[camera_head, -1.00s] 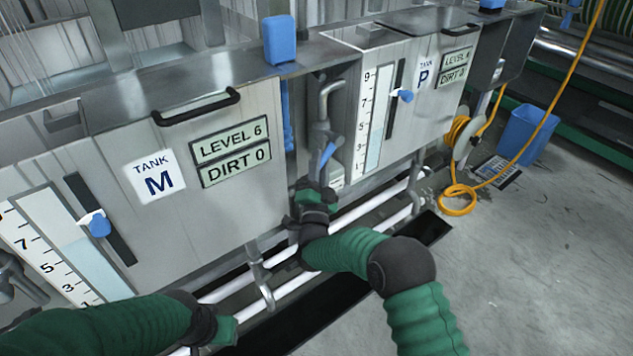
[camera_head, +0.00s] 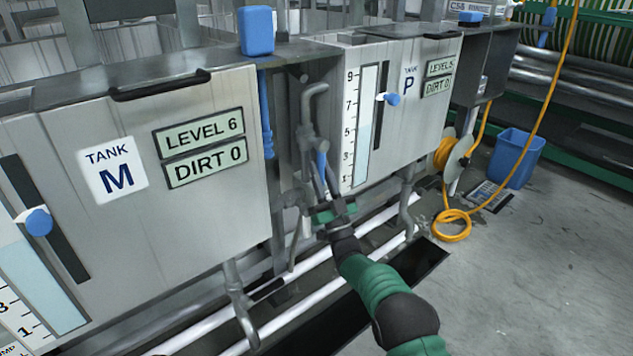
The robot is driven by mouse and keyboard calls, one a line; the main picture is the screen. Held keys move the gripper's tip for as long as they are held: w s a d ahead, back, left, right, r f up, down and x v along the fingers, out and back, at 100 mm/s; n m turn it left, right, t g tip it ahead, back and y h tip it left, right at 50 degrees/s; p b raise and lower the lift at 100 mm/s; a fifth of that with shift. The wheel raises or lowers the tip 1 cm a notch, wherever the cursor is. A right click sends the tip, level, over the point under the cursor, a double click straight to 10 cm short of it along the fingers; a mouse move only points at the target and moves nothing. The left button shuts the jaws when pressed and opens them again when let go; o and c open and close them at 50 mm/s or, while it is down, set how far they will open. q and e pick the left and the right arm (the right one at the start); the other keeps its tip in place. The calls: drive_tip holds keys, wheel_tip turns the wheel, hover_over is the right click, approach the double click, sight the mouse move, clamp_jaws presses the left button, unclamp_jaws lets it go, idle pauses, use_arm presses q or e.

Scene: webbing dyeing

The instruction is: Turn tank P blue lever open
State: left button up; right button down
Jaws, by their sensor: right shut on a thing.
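Tank P (camera_head: 420,118) is a grey metal tank at the centre right, with a number gauge, a blue slider and a sign reading LEVEL 5, DIRT 0. A blue lever (camera_head: 321,160) stands roughly upright on the pipework at the tank's left side, in the gap between the two tanks. My right gripper (camera_head: 320,186) reaches up from below and is shut on the blue lever. Its fingers partly hide the lever's lower part. My left gripper is out of view.
Tank M (camera_head: 215,215), reading LEVEL 6, DIRT 0, fills the left. A blue box (camera_head: 257,30) sits above the gap. White pipes (camera_head: 290,322) run low along the tanks over a dark floor channel. A yellow hose (camera_head: 452,225) and blue bin (camera_head: 516,160) stand at right.

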drive_tip(key=shift+w+d+n+y, duration=0.1)
drive_tip(key=shift+d+n+y, duration=0.2)
drive_tip(key=shift+n+y, duration=0.35)
drive_tip(key=c, duration=1.3)
unclamp_jaws()
drive_tip(key=p+v, duration=0.5)
drive_tip(key=v, duration=1.2)
drive_tip(key=shift+r, duration=0.2)
